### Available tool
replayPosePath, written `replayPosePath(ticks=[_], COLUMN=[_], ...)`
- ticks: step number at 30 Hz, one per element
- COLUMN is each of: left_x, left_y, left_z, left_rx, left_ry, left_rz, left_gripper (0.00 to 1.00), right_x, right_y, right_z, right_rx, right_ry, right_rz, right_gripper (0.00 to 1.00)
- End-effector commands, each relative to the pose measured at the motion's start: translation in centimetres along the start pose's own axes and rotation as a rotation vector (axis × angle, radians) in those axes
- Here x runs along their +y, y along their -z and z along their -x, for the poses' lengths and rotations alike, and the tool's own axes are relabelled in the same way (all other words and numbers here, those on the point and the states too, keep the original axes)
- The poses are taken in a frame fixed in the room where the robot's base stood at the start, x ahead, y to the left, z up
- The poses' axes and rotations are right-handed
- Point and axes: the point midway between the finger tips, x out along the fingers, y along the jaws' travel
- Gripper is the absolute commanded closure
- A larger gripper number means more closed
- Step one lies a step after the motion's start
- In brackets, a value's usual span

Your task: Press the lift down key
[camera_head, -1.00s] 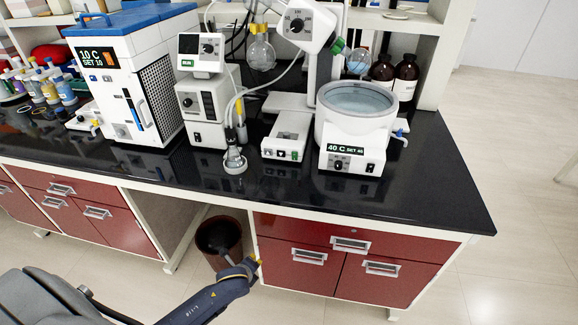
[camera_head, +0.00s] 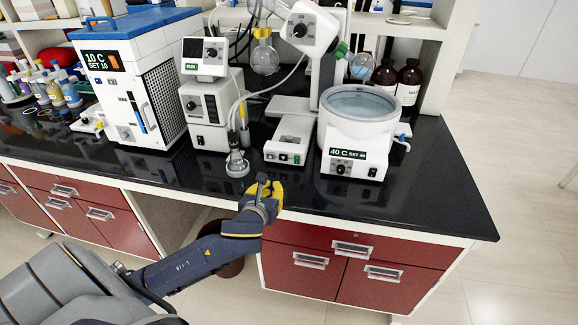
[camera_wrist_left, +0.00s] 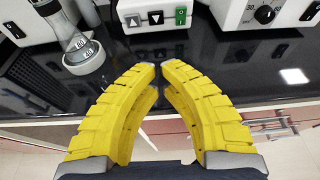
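The lift down key (camera_wrist_left: 156,18), a dark key with a down arrow, is on the front of the white lift base (camera_head: 289,135). In the wrist view it sits between a grey up-arrow key (camera_wrist_left: 133,20) and a green key (camera_wrist_left: 181,15). The down key also shows small in the head view (camera_head: 283,157). My left gripper (camera_head: 268,183) is over the bench's front edge, below and in front of the keys, apart from them. In the wrist view its yellow fingers (camera_wrist_left: 160,66) curve together, tips nearly meeting, with nothing between them. My right gripper is in neither view.
The heating bath (camera_head: 352,140) stands close on the right. The black benchtop (camera_head: 330,198) between my gripper and the keys is clear. Red drawers (camera_head: 310,275) are below the edge.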

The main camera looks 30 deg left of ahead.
Motion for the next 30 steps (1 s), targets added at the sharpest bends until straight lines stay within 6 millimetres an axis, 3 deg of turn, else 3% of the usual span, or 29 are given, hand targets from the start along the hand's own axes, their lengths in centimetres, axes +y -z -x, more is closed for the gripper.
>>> replayPosePath(ticks=[17,30], left_x=[0.4,0.6], left_y=[-0.6,-0.7], left_z=[-0.8,-7.8], left_rx=[-0.015,-0.015], left_ry=[-0.013,-0.015], left_rz=[-0.006,-0.006], left_gripper=[1.00,1.00], right_x=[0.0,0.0], right_y=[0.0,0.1], right_z=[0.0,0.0], right_rx=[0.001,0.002], right_ry=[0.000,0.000], right_rz=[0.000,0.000], right_gripper=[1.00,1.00])
